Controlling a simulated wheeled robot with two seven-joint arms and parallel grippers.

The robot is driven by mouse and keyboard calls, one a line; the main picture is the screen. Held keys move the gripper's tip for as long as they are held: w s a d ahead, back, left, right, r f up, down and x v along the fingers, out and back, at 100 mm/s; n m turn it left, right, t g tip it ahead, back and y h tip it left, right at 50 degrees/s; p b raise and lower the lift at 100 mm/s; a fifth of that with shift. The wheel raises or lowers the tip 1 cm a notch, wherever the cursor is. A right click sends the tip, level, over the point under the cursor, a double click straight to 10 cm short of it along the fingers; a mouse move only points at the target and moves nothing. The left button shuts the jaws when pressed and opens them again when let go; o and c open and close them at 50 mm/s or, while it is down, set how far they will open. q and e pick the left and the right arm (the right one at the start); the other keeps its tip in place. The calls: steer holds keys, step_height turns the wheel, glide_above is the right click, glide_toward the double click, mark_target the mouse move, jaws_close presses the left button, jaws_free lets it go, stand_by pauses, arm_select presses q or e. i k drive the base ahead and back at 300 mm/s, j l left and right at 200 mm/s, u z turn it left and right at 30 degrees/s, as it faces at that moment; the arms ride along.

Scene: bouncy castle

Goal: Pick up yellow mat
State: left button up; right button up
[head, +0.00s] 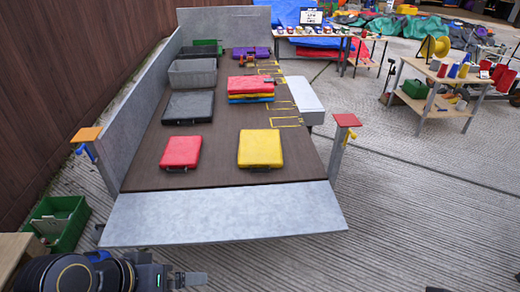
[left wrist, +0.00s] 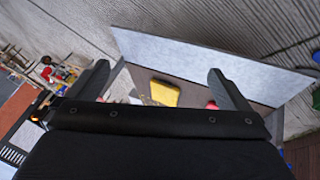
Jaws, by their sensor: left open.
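The yellow mat (head: 261,149) lies flat at the near right of the brown bed of a grey-sided platform, with a dark handle on its near edge. It also shows in the left wrist view (left wrist: 165,94), beyond and between my fingers. My left gripper (head: 188,281) is at the bottom left of the head view, in front of the platform's grey front panel (head: 225,212) and well apart from the mat. In the left wrist view my left gripper (left wrist: 160,85) has its two fingers spread wide with nothing between them. My right gripper is not clearly visible.
A red mat (head: 181,152) lies left of the yellow one. Behind are a stack of coloured mats (head: 250,86), a dark grey case (head: 188,107) and a grey bin (head: 193,72). Posts with orange (head: 86,134) and red (head: 346,120) tops flank the front panel.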

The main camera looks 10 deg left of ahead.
mark_target(258, 148)
steer(key=i+j+u, duration=0.15)
steer(key=i+u, duration=0.3)
steer(key=i, duration=0.25)
steer(key=i+l+u, duration=0.1)
steer(key=i+u, duration=0.4)
steer(key=i, duration=0.2)
